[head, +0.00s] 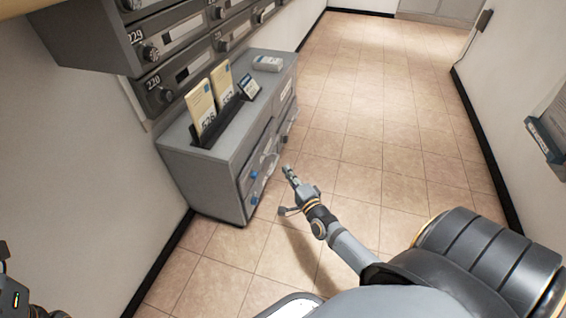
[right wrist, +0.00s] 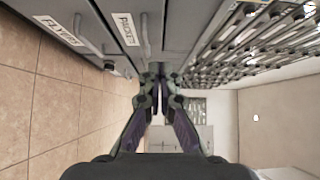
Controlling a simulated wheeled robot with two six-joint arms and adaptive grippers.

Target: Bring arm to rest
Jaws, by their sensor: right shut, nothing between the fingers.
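My right gripper (head: 288,172) reaches out over the floor in the head view, just right of the grey cabinet's drawer fronts. Its fingers are shut with nothing between them. In the right wrist view the closed fingers (right wrist: 157,82) point along the cabinet front, apart from anything I can make out. A dark part of my left arm shows at the lower left edge of the head view; its fingers cannot be made out.
The grey cabinet (head: 222,167) carries a holder with yellow cards (head: 200,106) and a small device (head: 268,63). Grey mailboxes (head: 185,62) hang above it. A wall rack (head: 548,138) is at right. The tiled floor (head: 365,110) is clear. Labelled drawers (right wrist: 85,35) show in the wrist view.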

